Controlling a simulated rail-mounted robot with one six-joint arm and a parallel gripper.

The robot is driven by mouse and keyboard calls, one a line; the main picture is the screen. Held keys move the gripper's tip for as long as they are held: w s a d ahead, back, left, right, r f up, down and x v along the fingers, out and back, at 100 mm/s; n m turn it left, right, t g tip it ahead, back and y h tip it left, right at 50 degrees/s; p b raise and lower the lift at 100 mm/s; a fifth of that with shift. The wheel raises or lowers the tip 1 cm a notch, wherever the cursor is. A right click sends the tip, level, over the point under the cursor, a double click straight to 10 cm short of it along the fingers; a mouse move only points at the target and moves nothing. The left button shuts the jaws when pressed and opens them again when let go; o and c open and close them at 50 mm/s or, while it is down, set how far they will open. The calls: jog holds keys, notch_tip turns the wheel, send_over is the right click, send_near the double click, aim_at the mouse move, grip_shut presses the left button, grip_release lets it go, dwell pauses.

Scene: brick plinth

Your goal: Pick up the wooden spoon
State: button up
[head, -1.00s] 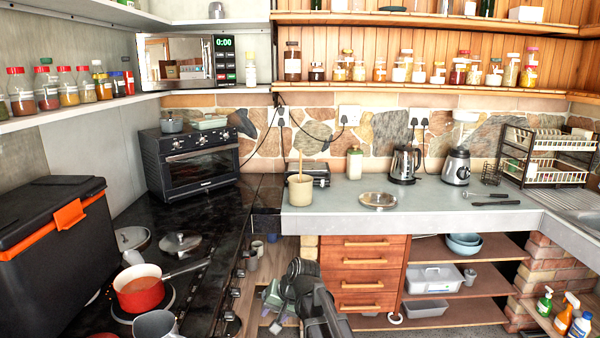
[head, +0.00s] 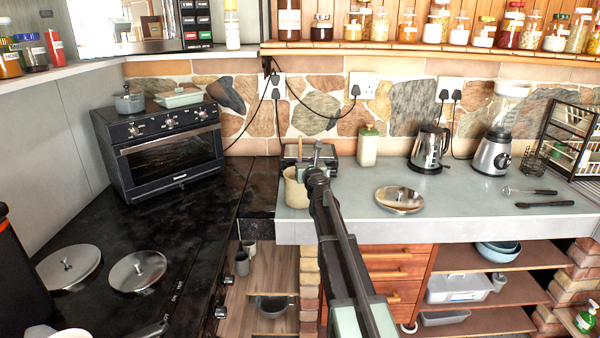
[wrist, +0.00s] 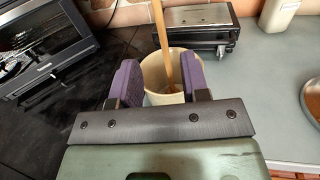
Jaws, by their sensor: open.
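The wooden spoon (wrist: 161,42) stands in a beige pot, its handle rising above the rim; its lower end is inside the pot. In the head view the spoon handle (head: 300,146) shows just left of my gripper. The pot (head: 294,190) sits on the grey counter near its left front corner, partly covered by my gripper. My gripper (wrist: 160,76) is open, its two purple fingers on either side of the spoon in the wrist view, with no contact visible. It also shows in the head view (head: 311,162), at the pot's rim.
A black and silver appliance (wrist: 190,25) stands right behind the pot. A toaster oven (head: 165,150) is to the left on the black worktop. A jar (head: 368,148), a kettle (head: 429,148) and a metal lid (head: 398,199) stand to the right. Clear counter lies between the pot and lid.

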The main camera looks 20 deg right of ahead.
aim_at(300, 152)
jog(key=x, duration=1.1)
jog(key=shift+w+d+f, duration=0.1)
jog(key=shift+w+f, duration=0.05)
jog(key=shift+w, duration=0.1)
jog(key=shift+s, duration=0.1)
grip_shut()
